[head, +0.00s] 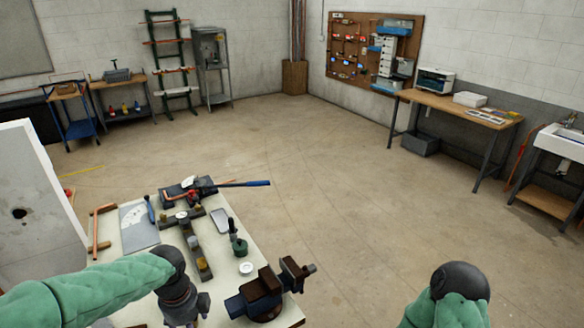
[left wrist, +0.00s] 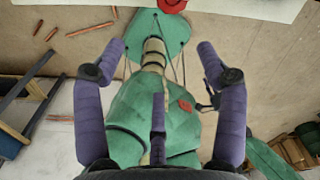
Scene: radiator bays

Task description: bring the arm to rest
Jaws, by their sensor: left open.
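My left arm comes in from the left in the head view, in a green sleeve. Its dark wrist end hangs over the near part of the workbench (head: 133,258), left of the vise (head: 262,292). In the left wrist view my left gripper (left wrist: 162,52) has its two purple fingers spread wide with nothing held between them. Green parts of my own body show behind the fingers. My right arm shows only as a green sleeve and dark joint at the bottom right of the head view. Its gripper is out of view.
The bench holds a pipe fitting assembly (head: 185,240), a blue-handled tool (head: 243,184), a green bottle (head: 238,246) and a copper pipe frame (head: 97,230). A white panel (head: 40,210) stands left of it. The floor right of the bench is clear. Copper pieces (left wrist: 90,29) show in the left wrist view.

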